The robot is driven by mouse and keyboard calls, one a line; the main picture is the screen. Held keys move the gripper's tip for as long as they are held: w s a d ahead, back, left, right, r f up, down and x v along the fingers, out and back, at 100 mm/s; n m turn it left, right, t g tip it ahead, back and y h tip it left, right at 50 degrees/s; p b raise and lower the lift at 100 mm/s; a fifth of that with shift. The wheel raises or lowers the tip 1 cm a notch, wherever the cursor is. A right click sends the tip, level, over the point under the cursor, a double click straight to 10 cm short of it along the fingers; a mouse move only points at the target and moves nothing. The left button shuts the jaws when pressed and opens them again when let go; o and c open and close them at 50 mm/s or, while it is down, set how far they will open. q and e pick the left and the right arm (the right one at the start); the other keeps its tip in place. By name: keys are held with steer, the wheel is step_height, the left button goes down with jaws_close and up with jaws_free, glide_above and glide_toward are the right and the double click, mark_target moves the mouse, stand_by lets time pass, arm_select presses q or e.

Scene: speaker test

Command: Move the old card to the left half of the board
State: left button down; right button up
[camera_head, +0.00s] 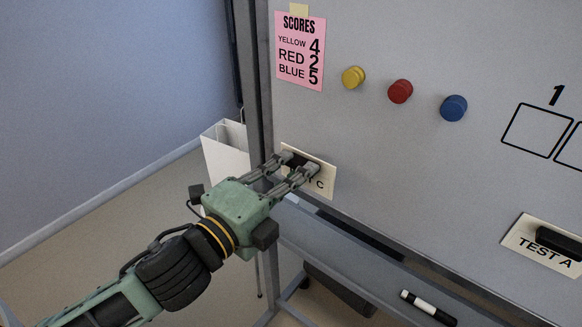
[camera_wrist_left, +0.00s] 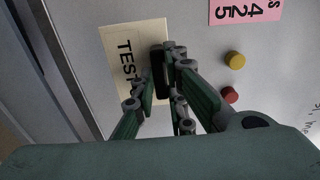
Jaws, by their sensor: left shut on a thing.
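A cream card marked TEST C (camera_head: 324,185) is at the lower left of the whiteboard (camera_head: 400,170), with a black grip piece on it. My left gripper (camera_head: 298,163) is shut on that black piece, and its fingers hide part of the lettering. In the left wrist view the card (camera_wrist_left: 126,42) lies flat-looking against the board, with the black piece (camera_wrist_left: 157,68) between the fingers. Whether the card touches the board is hard to tell. A second card, TEST A (camera_head: 526,241), with its own black piece (camera_head: 560,242), is at the lower right. My right gripper is not in view.
A pink scores sheet (camera_head: 300,55) hangs at the upper left. Yellow (camera_head: 353,77), red (camera_head: 400,91) and blue (camera_head: 453,108) magnets sit beside it. Outlined boxes (camera_head: 537,130) are at right. A marker (camera_head: 428,307) lies on the ledge below. The board between the two cards is clear.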

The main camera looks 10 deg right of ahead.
mark_target(307, 161)
arm_select(q)
steer(key=shift+w+d, duration=0.1)
steer(key=shift+d, duration=0.3)
steer(key=shift+b+x, duration=0.4)
steer(key=shift+x, duration=0.95)
steer(key=shift+w+d, duration=0.4)
steer(key=shift+d, duration=0.1)
steer(key=shift+x, duration=1.55)
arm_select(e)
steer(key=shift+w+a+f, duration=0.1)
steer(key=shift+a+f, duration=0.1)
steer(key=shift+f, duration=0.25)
arm_select(q)
steer(key=shift+w+d, duration=0.3)
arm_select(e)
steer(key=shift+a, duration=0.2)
arm_select(q)
steer(key=c, duration=1.7)
jaws_free()
steer(key=shift+o, duration=0.3)
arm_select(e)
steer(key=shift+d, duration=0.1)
